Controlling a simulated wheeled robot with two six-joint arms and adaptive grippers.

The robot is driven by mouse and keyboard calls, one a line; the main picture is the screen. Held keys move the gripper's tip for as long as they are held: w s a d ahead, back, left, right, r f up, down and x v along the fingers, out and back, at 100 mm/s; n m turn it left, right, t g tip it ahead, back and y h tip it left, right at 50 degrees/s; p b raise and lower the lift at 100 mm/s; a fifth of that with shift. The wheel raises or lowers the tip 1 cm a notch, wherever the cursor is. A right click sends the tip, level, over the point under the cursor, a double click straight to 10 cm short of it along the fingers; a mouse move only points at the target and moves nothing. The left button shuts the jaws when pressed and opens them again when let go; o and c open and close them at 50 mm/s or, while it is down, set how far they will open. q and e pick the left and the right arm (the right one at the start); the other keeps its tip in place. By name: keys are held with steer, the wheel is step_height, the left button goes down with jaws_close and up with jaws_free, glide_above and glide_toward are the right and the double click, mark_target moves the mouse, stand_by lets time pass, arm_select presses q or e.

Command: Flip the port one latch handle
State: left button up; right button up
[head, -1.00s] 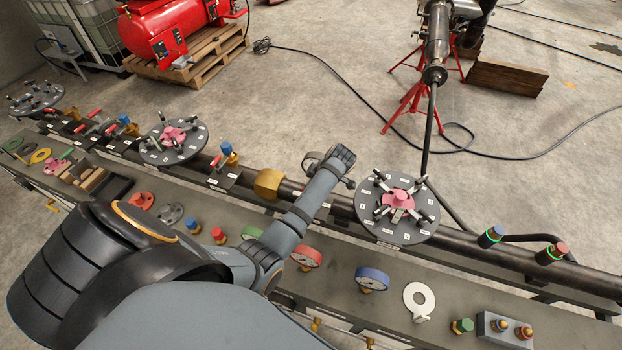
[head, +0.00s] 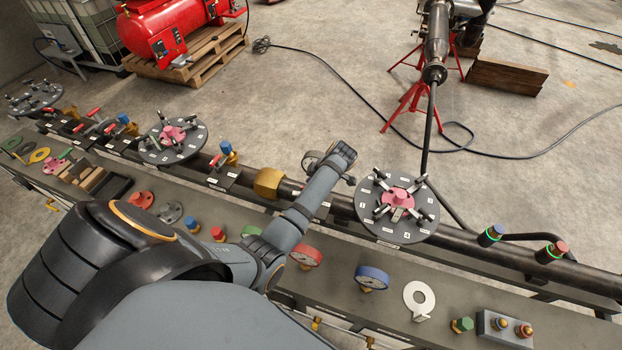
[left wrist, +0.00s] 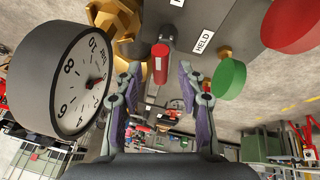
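In the left wrist view a red cylindrical handle (left wrist: 160,58) on a grey metal mount stands ahead of my left gripper (left wrist: 160,95). The gripper is open, with one purple-padded finger on each side of the view and nothing held between the pads. The handle lies beyond the fingertips; I cannot tell the exact gap. A white label reading HELD is beside it. In the head view my left arm (head: 300,210) reaches over the bench to the pipe; its fingers and this handle cannot be made out there. My right gripper is not in view.
A large dial gauge (left wrist: 75,80) stands close left of the fingers, with a gold hex fitting (left wrist: 115,20) above. A green disc (left wrist: 228,78) is to the right.

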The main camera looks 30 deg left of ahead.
arm_select(q)
steer(key=v, duration=1.2)
